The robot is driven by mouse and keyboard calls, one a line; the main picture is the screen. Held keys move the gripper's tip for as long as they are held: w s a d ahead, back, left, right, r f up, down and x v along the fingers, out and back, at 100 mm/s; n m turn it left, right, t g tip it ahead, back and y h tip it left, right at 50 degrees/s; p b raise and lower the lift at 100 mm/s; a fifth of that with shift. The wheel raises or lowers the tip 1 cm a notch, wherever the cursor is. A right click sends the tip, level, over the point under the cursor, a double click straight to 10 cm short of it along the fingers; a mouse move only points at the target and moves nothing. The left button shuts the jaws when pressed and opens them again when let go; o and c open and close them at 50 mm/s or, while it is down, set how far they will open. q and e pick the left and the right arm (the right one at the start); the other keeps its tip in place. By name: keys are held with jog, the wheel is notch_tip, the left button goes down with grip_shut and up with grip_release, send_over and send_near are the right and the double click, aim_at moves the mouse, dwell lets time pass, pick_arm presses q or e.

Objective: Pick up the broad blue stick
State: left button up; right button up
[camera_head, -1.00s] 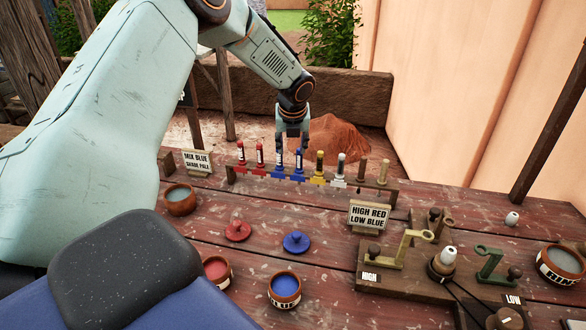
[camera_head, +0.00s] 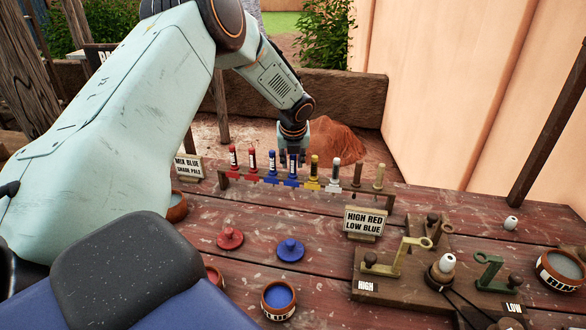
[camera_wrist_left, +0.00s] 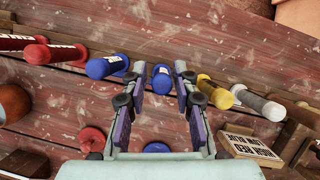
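Two blue sticks stand side by side in the rack: a left one (camera_head: 272,161) and a right one (camera_head: 293,170). I cannot tell for sure which is the broad one. My left gripper (camera_head: 292,156) points down at the right blue stick, behind its top. In the left wrist view the gripper (camera_wrist_left: 158,88) is open, with the right blue stick (camera_wrist_left: 162,77) between its fingers and apart from both. The left blue stick (camera_wrist_left: 107,66) is just outside the left finger. My right gripper is not in view.
Red sticks (camera_head: 252,158) stand left of the blue ones, a yellow (camera_head: 314,166) and a white stick (camera_head: 335,171) to the right. Signs (camera_head: 366,221), blue lid (camera_head: 290,250), red lid (camera_head: 230,238) and blue pot (camera_head: 279,299) are nearer on the table.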

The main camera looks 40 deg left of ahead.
pick_arm(q)
grip_shut()
jog(key=shift+r, duration=0.15)
notch_tip(320, 180, up, 9)
jog(key=shift+r+p, duration=0.1)
jog(key=shift+p, duration=0.4)
jog(key=shift+w+r, duration=0.1)
jog(key=shift+r, duration=0.2)
